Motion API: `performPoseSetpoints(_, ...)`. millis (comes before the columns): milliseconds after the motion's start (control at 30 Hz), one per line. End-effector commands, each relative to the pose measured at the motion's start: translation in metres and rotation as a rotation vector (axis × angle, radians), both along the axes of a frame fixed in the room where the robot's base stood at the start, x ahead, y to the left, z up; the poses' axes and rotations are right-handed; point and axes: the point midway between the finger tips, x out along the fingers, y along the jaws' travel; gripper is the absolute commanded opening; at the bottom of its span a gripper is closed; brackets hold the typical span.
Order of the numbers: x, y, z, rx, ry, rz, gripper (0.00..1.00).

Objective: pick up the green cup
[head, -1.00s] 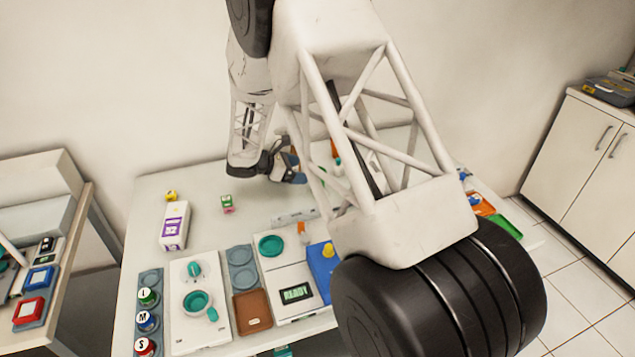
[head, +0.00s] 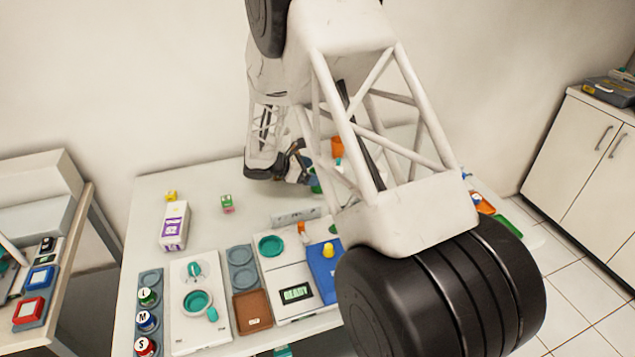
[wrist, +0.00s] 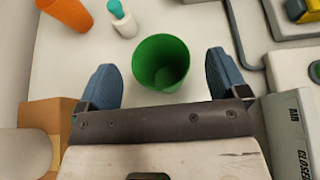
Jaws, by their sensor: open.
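The green cup (wrist: 161,64) stands upright on the white table in the wrist view, its open top facing the camera. My gripper (wrist: 163,80) is open, with one blue finger to the left of the cup and one to the right. The cup lies between and slightly beyond the fingertips, with a gap on each side. In the head view my gripper (head: 305,172) is at the back of the table, and only a sliver of the green cup (head: 315,181) shows beside it. My arm hides the rest.
An orange cup (wrist: 67,12) and a small white bottle with a teal top (wrist: 122,20) stand beyond the cup to the left. A grey box marked CLOSED (wrist: 288,135) is close at right. A brown box (wrist: 50,125) is at left.

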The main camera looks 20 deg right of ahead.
Motion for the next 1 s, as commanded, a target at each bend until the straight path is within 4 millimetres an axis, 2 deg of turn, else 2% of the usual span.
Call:
performPoseSetpoints(233,0.0,-0.021,-0.01,-0.001,0.0,-0.001,0.92)
performPoseSetpoints(833,0.0,-0.023,-0.011,0.0,0.0,0.0,0.92)
performPoseSetpoints(1000,0.0,-0.023,-0.011,-0.001,0.0,0.0,0.68)
